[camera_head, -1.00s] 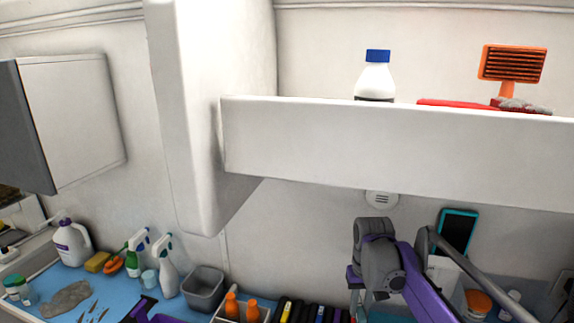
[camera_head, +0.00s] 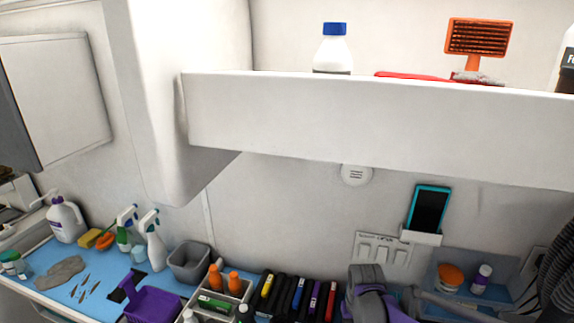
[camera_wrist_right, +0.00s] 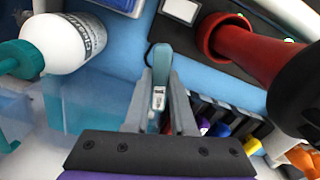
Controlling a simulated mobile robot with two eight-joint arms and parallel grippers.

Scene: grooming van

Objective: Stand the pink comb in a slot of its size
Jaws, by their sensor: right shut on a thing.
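I cannot make out a pink comb in either view. My right gripper (camera_wrist_right: 161,88) is shut on a slim teal thing with a small white label (camera_wrist_right: 158,97), seen end-on between the fingers. A black slotted rack (camera_head: 262,311) stands on the blue counter in the head view, with yellow, blue, purple and red pieces in it. Dark slots with coloured pieces (camera_wrist_right: 222,129) show right of the fingers in the wrist view. In the head view only part of my right arm shows, right of the rack; its gripper is out of frame. My left gripper is not in view.
A white bottle with a teal cap (camera_wrist_right: 62,42) lies left of the fingers; a red and black cylindrical thing (camera_wrist_right: 250,55) is close on the right. A purple basket (camera_head: 155,304), grey bin (camera_head: 190,263) and orange-capped bottles line the counter. A white shelf (camera_head: 380,125) overhangs it.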

